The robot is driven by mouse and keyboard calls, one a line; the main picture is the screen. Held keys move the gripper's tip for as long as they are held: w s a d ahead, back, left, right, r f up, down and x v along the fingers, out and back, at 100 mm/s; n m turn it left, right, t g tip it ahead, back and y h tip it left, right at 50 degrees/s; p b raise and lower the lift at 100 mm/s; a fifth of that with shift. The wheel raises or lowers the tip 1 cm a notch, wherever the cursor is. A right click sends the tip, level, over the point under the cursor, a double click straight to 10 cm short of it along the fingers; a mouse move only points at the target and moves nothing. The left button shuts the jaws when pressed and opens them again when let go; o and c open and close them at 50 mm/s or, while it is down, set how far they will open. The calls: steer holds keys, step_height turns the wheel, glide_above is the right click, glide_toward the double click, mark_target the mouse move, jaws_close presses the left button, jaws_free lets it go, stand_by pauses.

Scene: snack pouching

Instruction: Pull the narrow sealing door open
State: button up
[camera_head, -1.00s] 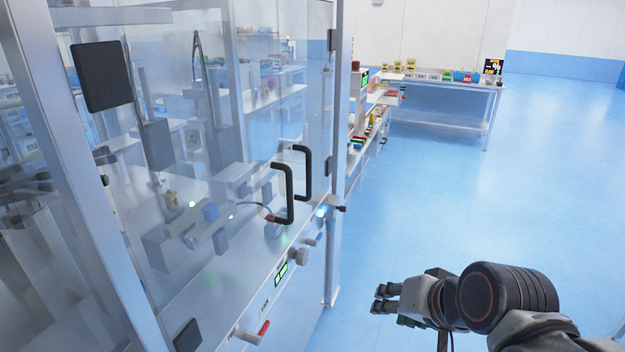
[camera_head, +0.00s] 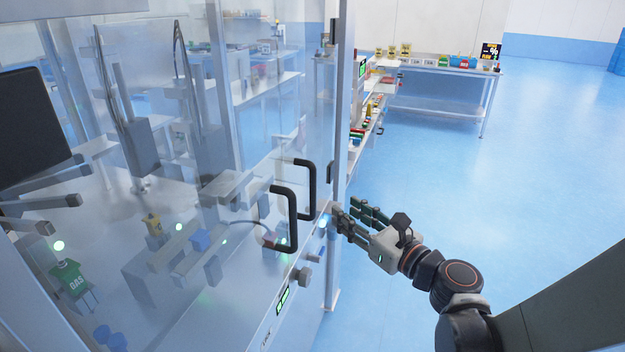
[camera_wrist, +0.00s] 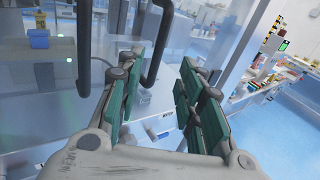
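The machine's clear front has two black bow handles side by side. The right handle (camera_head: 312,190) is by the narrow clear door (camera_head: 325,120) at the machine's right end. The left handle (camera_head: 291,222) is on the wider clear panel (camera_head: 235,130). In the wrist view the right handle (camera_wrist: 163,40) is ahead, near the left finger's tip, and the left handle (camera_wrist: 84,45) is farther left. My gripper (camera_head: 347,208) is open and empty, just right of and below the right handle. Its green-padded fingers (camera_wrist: 160,65) are spread. I cannot tell whether a finger touches the handle.
Knobs (camera_head: 304,276) and a small green display (camera_head: 283,299) sit on the panel below the handles. A dark screen (camera_head: 30,125) stands at left. A shelf table (camera_head: 440,108) with small goods is at the back. The blue floor at right is clear.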

mark_target(315, 189)
steer(key=b+x, duration=0.2)
steer(key=x, duration=1.1)
steer(key=shift+w+a, duration=0.25)
steer(key=shift+w, duration=0.05)
jaws_close()
